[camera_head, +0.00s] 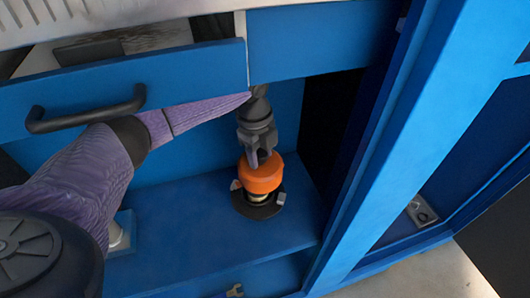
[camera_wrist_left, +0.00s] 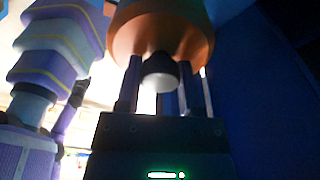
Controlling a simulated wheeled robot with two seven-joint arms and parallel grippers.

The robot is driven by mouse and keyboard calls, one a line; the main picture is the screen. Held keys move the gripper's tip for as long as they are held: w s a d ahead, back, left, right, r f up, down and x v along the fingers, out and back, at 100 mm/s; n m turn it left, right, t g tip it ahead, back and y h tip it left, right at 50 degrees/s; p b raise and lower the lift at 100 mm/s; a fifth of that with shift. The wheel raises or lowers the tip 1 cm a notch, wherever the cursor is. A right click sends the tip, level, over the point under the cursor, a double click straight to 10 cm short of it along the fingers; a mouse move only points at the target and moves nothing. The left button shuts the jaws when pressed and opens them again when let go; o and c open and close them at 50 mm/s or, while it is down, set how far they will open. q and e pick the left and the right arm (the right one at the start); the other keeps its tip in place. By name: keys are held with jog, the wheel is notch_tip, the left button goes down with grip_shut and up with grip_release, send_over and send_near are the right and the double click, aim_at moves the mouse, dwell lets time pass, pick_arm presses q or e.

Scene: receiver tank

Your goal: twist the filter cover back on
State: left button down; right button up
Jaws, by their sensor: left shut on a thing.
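The filter cover (camera_head: 262,176) is an orange cap standing upright over a dark round base (camera_head: 257,208) on the blue shelf. A brass-coloured ring shows just below the cap's lower edge; I cannot tell how the threads sit. My left gripper (camera_head: 258,155) reaches down from above and is shut on the top of the cover. In the left wrist view, the orange cover (camera_wrist_left: 160,35) fills the top, with the dark fingers (camera_wrist_left: 160,88) on both sides of a pale-tipped knob under it. My right gripper is not in view.
A blue drawer front (camera_head: 120,85) with a black handle (camera_head: 85,112) lies above the arm. A blue upright post (camera_head: 405,130) stands right of the shelf (camera_head: 200,250). A small wrench-like tool (camera_head: 235,291) lies at the bottom. The shelf is mostly bare around the base.

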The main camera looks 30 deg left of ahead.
aim_at(257, 175)
pick_arm(q)
jog(key=shift+a+f+m, duration=0.1)
jog(key=shift+a+m, duration=0.3)
jog(key=shift+m, duration=0.1)
jog(key=shift+f, duration=0.25)
jog(key=shift+a+f+b, duration=0.1)
jog(key=shift+f+b, duration=0.45)
jog(key=shift+b, duration=0.15)
jog(key=shift+f+b, duration=0.8)
jog(key=shift+b, duration=0.15)
jog(key=shift+f+b, duration=0.35)
jog(key=shift+f, duration=0.4)
jog(key=shift+f+b, duration=0.75)
jog(key=shift+f, duration=1)
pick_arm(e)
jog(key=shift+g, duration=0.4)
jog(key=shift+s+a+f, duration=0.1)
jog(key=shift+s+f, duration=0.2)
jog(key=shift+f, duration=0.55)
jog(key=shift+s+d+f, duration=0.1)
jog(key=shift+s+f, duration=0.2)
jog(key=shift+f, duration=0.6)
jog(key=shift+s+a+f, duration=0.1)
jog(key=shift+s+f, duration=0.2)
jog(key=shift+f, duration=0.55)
